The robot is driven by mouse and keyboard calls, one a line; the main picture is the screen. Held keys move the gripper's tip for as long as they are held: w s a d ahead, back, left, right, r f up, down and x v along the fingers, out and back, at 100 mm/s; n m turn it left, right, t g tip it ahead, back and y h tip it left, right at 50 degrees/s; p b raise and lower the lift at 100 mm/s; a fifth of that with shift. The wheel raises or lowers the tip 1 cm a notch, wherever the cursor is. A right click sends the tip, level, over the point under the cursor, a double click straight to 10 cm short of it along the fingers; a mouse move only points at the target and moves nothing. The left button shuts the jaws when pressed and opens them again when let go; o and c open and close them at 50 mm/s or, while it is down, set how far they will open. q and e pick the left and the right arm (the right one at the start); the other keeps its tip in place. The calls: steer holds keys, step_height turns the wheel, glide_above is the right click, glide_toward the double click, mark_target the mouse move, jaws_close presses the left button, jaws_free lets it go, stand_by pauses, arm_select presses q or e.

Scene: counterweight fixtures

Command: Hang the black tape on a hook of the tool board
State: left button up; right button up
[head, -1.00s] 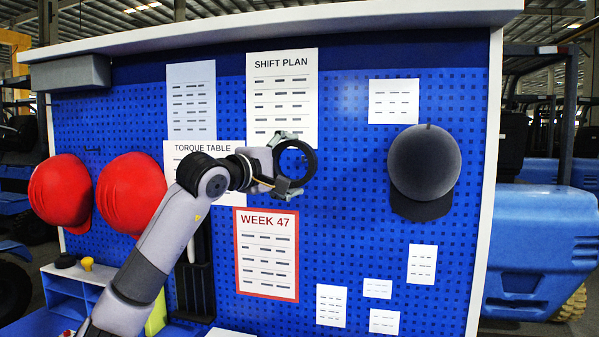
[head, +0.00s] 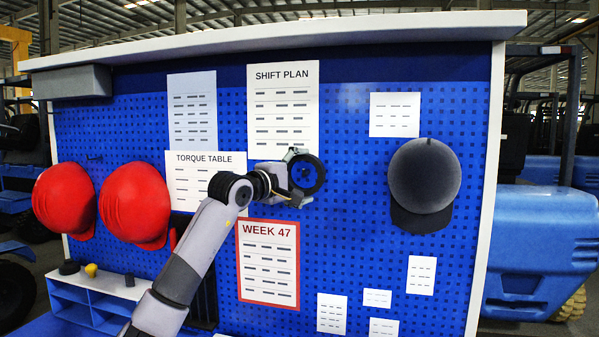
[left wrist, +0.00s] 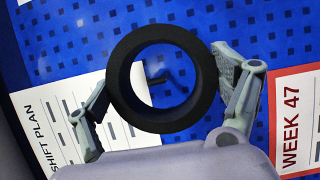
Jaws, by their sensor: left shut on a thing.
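The black tape (head: 321,174) is a thick ring in front of the blue tool board (head: 350,215), right of the torque table sheet and below the shift plan. My left gripper (head: 291,178) is shut on it. In the left wrist view the tape (left wrist: 208,75) sits between the two fingers of the gripper (left wrist: 163,103). Through its hole I see the board and a small dark hook (left wrist: 157,79). The gap between tape and board is hard to tell. My right gripper is not in view.
Two red helmets (head: 64,200) (head: 134,202) hang at the left, a dark cap (head: 424,180) at the right. Paper sheets surround the tape, including the week 47 sheet (head: 268,262) below. A low blue shelf (head: 90,300) stands at lower left. The board between tape and cap is bare.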

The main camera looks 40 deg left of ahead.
arm_select(q)
steer(key=shift+w+a+r+p, duration=0.1)
steer(key=shift+w+a+p, duration=0.25)
steer(key=shift+w+p, duration=0.2)
steer(key=shift+w+a+r+p, duration=0.1)
steer(key=shift+w+a+p, duration=0.25)
steer(key=shift+w, duration=0.3)
step_height(320, 180, down, 2)
steer(key=shift+f+b, duration=0.15)
steer(key=shift+b, duration=0.7)
steer(key=shift+f, duration=0.25)
steer(key=shift+w, duration=0.1)
steer(key=o, duration=1)
